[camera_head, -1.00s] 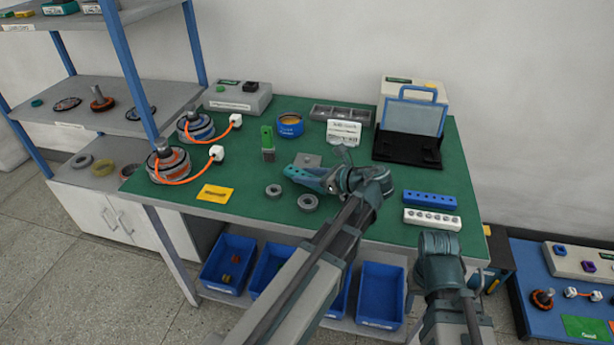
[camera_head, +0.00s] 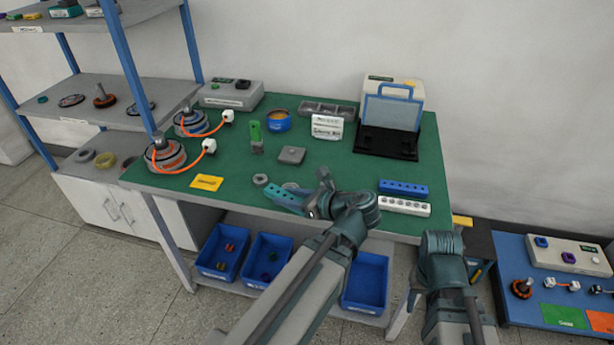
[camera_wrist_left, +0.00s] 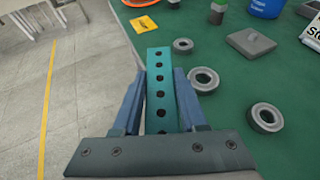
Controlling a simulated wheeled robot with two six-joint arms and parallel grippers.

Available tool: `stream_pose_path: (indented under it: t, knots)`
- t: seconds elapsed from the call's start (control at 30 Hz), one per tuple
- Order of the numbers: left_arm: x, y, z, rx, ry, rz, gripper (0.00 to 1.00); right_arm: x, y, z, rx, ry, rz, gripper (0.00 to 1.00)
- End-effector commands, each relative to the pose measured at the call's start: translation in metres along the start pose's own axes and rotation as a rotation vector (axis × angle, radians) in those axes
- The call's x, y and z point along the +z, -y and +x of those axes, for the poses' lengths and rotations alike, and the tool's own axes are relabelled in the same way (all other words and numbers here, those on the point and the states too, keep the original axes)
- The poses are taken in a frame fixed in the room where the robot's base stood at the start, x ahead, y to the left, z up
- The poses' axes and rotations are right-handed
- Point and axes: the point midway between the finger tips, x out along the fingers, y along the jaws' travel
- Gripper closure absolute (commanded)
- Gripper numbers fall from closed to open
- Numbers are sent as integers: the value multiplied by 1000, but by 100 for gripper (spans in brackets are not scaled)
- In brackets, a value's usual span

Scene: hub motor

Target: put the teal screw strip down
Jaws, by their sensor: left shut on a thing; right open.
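The teal screw strip (camera_head: 283,196) is a long bar with a row of dark holes. My left gripper (camera_head: 306,207) is shut on it near the front edge of the green-topped table (camera_head: 345,170). In the left wrist view the strip (camera_wrist_left: 160,75) sits between the two fingers (camera_wrist_left: 162,110), pointing away along the table edge. I cannot tell whether its underside touches the table. My right arm shows at the lower right of the head view, but its gripper is out of view.
Grey rings (camera_wrist_left: 204,80) lie beside the strip. A blue strip (camera_head: 404,187) and a white strip (camera_head: 403,206) lie to the right. Blue bins (camera_head: 221,252) sit below.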

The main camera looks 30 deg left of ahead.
Motion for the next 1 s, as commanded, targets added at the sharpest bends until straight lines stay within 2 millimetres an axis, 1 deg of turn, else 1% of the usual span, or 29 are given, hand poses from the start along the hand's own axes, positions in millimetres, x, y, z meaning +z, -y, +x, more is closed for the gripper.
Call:
stream_pose_path:
  t: [0.17, 0.27, 0.37, 0.6, 0.73, 0.8, 0.87, 1.0]
  knots:
    - [11, 0, -5, 0, 0, 0, 100, 0, -1, -12, 0, 0, 0, 50]
    - [24, 0, -10, 0, 0, 0, 100, 1, -2, -26, 0, 0, 0, 50]
    - [42, 1, -17, 0, 0, 0, 100, 3, -4, -45, 0, 0, 0, 50]
    - [95, 1, -40, 0, 0, 0, 100, 6, -10, -102, 0, 0, 1, 50]
    - [120, 1, -50, 0, 0, 0, 100, 8, -12, -129, 0, 0, 1, 50]
    - [128, 0, -53, 0, 0, 0, 100, 8, -13, -138, 0, 0, 1, 50]
    - [132, 0, -55, 0, 0, 0, 100, 8, -14, -142, 0, 0, 1, 50]
    - [133, 1, -55, 0, 0, 0, 100, 8, -14, -142, 0, 0, 1, 50]
